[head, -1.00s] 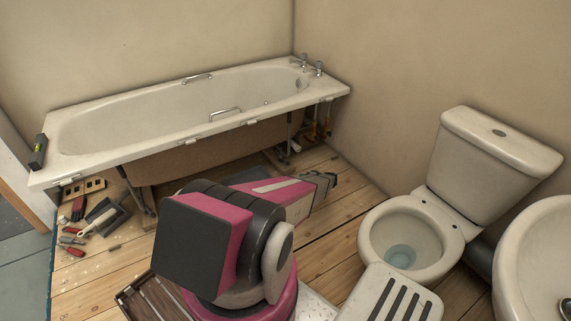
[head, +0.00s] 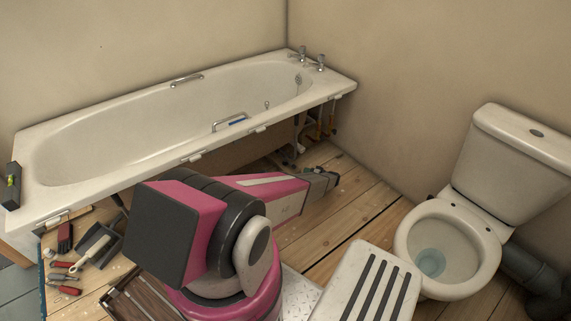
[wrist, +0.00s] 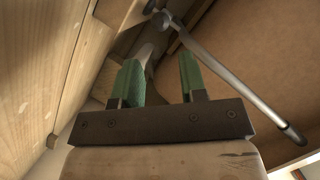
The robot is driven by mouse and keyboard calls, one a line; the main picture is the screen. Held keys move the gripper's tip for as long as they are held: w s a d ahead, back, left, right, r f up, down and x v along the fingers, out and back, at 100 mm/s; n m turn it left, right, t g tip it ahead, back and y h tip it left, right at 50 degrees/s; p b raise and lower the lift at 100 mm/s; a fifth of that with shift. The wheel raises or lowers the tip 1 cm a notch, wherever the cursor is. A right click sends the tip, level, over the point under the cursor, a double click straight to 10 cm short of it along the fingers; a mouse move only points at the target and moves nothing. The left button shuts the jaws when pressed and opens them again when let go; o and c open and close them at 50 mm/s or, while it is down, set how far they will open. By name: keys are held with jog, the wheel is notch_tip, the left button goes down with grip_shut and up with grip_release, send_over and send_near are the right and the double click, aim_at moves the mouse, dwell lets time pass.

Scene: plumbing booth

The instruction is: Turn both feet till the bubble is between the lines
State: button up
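The spirit level (head: 13,185), dark with a yellow-green vial, lies on the left end of the bath rim. The bubble is too small to read. The white bath (head: 45,205) stands along the back wall. Beneath its right end, legs (head: 300,135) and pipes show small; I cannot make out a foot there. The left feet are hidden by my arm. My gripper (wrist: 162,80) has two green fingers, set apart, with nothing clearly held between them. A metal rod (wrist: 225,70), possibly part of a bath leg, passes behind and right of the fingers, apart from them.
A toilet (head: 450,250) stands at the right. A white slotted step or stool (head: 370,285) is in front. Bare boards (head: 350,205) lie between bath and toilet.

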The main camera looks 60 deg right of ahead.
aim_at(294, 166)
jog(key=x, duration=1.1)
jog(key=shift+w+d, duration=0.15)
jog(key=shift+w, duration=0.15)
grip_shut()
